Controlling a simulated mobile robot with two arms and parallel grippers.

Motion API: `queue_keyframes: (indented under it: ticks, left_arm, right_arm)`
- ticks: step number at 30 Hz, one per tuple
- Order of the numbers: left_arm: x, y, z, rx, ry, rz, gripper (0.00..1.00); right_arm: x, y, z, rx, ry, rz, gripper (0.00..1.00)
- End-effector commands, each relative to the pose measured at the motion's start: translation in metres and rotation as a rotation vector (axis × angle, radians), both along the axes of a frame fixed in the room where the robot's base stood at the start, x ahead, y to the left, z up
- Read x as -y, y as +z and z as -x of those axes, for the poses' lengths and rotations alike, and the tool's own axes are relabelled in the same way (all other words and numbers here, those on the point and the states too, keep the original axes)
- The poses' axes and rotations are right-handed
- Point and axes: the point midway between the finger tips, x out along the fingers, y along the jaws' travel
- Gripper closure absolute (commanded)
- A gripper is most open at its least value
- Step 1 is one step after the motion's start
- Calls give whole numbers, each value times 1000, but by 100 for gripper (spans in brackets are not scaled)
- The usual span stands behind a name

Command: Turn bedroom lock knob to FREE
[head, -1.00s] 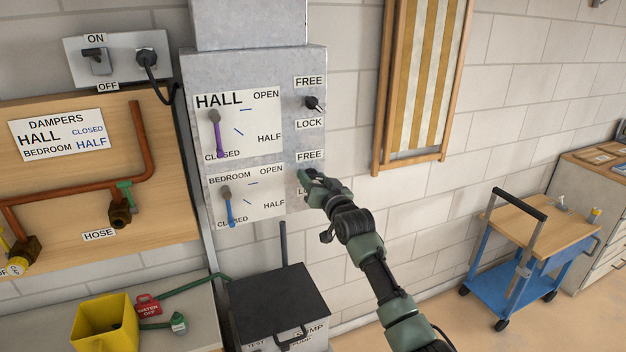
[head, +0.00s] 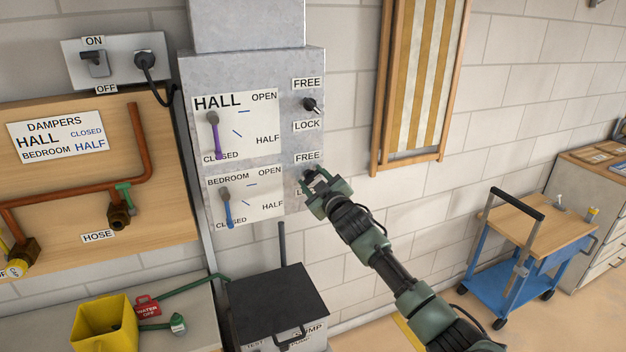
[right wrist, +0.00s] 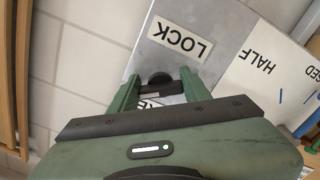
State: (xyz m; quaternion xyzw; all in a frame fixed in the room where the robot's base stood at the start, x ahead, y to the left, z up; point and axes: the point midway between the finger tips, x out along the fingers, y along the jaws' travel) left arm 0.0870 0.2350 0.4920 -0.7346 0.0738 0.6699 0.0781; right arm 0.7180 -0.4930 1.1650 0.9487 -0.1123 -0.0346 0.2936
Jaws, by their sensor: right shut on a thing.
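The bedroom lock knob is a small dark knob on the grey metal duct (head: 255,67), between a FREE label (head: 308,157) and a LOCK label that my gripper partly covers. My right gripper (head: 313,177) is at this knob, its fingers closed around it. In the right wrist view the dark knob (right wrist: 160,79) shows between the two green fingertips. The LOCK label (right wrist: 180,40) is clear there, while the FREE label is mostly hidden behind the gripper. The knob's exact pointing direction cannot be told. My left gripper is not in view.
The hall lock knob (head: 312,105) sits above. Left of it are the purple hall lever (head: 216,137) and the blue bedroom lever (head: 228,209). A dark pump box (head: 280,300) stands below. A folded striped deckchair (head: 418,80) and a blue cart (head: 515,250) are to the right.

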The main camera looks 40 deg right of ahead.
Motion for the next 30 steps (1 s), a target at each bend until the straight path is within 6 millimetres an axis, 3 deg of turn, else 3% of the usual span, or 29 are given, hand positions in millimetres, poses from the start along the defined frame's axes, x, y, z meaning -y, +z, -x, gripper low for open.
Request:
queue_keyframes:
  ticks: [12,28,29,30]
  left_arm:
    - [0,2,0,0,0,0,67]
    - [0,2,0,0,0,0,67]
    - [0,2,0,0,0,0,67]
    - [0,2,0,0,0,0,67]
  right_arm:
    - [1,-1,0,-45,-1,174,93]
    - [1,-1,0,-51,-1,199,93]
    - [1,-1,0,-51,-1,199,50]
    - [1,-1,0,-51,-1,199,39]
